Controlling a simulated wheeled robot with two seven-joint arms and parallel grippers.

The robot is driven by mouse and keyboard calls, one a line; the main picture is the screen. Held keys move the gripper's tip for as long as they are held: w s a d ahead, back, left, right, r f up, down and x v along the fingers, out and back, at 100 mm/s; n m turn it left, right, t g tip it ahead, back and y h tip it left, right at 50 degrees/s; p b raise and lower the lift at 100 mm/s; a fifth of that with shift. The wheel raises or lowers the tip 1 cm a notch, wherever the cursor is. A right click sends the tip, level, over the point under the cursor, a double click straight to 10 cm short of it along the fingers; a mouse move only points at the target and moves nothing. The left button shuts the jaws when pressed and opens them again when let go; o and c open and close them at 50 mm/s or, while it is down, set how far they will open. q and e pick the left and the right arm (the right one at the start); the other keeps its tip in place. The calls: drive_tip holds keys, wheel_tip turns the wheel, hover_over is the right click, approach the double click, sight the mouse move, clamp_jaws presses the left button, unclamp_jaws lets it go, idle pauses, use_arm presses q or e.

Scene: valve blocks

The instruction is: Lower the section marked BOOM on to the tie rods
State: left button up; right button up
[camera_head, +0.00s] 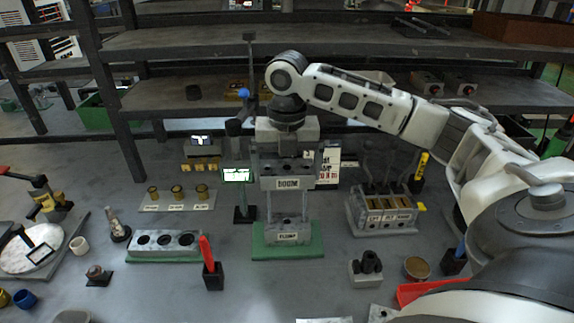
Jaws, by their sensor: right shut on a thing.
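The grey section marked BOOM (287,183) is held level in my right gripper (287,160), which is shut on it from above. The section is directly over a grey base block (287,237) with a white label on its front, standing on a green plate. Thin upright tie rods (304,205) rise from the base block towards the section. A gap shows between section and base block. I cannot tell whether the rod tips are inside the section's holes. My left gripper is not in view.
A grey rack (385,213) with labelled slots stands right. A block with round holes (163,241) and a red-handled tool in a black holder (208,262) are left. Shelves (200,95) run behind.

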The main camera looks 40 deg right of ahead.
sight(287, 167)
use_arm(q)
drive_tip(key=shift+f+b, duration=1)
use_arm(e)
drive_tip(key=shift+f, duration=3.75)
drive_tip(key=o, duration=0.9)
wheel_tip(287, 167, up, 16)
drive_tip(key=shift+f+p, duration=0.2)
drive_tip(key=shift+p, duration=0.6)
drive_tip(key=shift+r, duration=0.2)
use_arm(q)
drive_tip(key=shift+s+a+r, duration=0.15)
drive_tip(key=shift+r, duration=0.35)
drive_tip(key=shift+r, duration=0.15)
